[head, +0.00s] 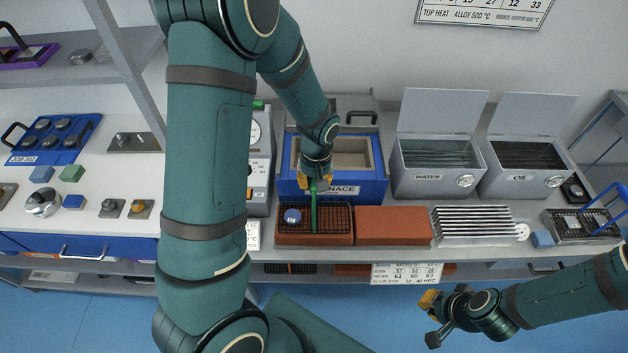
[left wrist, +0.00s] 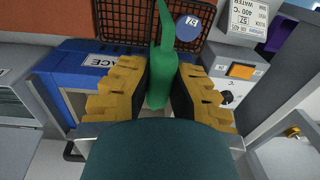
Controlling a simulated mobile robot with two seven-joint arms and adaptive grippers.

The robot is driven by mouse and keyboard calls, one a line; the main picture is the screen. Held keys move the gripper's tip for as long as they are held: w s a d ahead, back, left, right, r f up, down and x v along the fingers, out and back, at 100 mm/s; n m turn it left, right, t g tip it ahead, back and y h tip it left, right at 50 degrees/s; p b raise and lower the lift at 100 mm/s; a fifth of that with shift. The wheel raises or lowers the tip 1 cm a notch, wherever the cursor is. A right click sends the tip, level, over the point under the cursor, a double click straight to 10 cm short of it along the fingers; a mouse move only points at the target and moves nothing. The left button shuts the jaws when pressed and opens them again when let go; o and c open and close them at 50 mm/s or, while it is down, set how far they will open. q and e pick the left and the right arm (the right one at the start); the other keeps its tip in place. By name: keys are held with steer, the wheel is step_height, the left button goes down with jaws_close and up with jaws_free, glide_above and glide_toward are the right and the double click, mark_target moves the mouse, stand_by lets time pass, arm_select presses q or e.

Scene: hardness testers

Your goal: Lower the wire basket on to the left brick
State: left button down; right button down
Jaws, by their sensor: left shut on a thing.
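The dark wire basket (head: 334,218) is over the left brick (head: 315,240), a reddish-brown block in front of the blue furnace. I cannot tell whether the basket touches the brick. A round blue-topped piece (head: 292,216) is in the basket. The basket's upright green handle (head: 314,212) is between the fingers of my left gripper (head: 316,184), which is shut on it. In the left wrist view the green handle (left wrist: 160,75) stands between the yellow finger pads, with the wire basket (left wrist: 125,22) beyond. My right gripper (head: 431,320) is open and empty, in front of the bench.
The right brick (head: 392,226) is bare, just right of the basket. The furnace (head: 345,180) is open-topped behind. Water (head: 428,178) and oil (head: 530,170) tanks with raised lids stand to the right, behind a ribbed metal rack (head: 472,226). A dial tester (head: 258,165) stands close left.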

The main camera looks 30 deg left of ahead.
arm_select(q)
steer(key=shift+f+b, duration=0.3)
steer(key=shift+f, duration=0.05)
steer(key=c, duration=1)
jaws_free()
steer(key=shift+o, duration=0.2)
step_height(320, 180, up, 12)
steer(key=shift+w+d, duration=0.15)
steer(key=shift+d, duration=0.15)
